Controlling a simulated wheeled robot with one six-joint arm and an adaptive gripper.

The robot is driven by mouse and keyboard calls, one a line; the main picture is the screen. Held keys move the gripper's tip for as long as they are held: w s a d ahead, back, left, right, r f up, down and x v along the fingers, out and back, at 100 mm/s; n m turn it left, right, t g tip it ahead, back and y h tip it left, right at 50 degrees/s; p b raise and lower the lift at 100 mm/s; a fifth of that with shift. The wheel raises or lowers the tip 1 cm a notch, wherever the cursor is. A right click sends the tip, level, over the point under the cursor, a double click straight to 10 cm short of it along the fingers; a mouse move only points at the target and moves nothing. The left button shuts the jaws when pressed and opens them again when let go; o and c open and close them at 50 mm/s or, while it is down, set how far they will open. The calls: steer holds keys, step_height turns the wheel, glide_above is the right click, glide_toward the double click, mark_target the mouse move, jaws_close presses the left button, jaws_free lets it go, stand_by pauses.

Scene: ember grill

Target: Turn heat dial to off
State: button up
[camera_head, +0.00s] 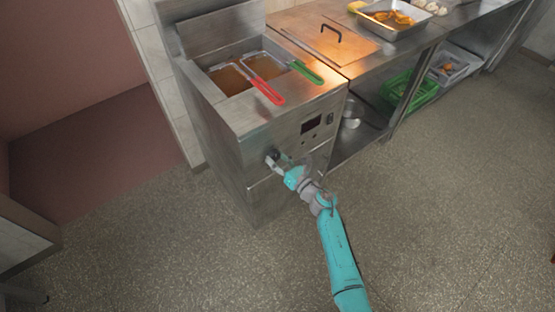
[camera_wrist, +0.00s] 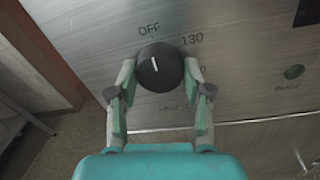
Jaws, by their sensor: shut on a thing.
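The heat dial (camera_wrist: 160,67) is a round black knob with a white pointer line on the fryer's steel front. The pointer line points up, roughly at the small tick under the printed word OFF (camera_wrist: 149,29). The number 130 (camera_wrist: 192,39) is printed to the upper right; lower markings are partly hidden by my right finger. My gripper (camera_wrist: 160,72) has one finger on each side of the dial and is shut on it. In the head view, my gripper (camera_head: 277,161) is at the dial on the fryer front, and the dial is mostly hidden there.
The fryer (camera_head: 231,130) holds two baskets, with a red handle (camera_head: 266,90) and a green handle (camera_head: 306,72). A dark display (camera_head: 311,124) is right of the dial. A steel counter (camera_head: 360,69) continues right, with a green crate (camera_head: 424,94) below. The floor in front is clear.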

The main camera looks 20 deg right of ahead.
steer(key=shift+f+n, duration=0.1)
steer(key=shift+n, duration=0.3)
steer(key=o, duration=1.2)
steer(key=shift+c, duration=0.2)
steer(key=v, duration=1.2)
steer(key=shift+s, duration=0.1)
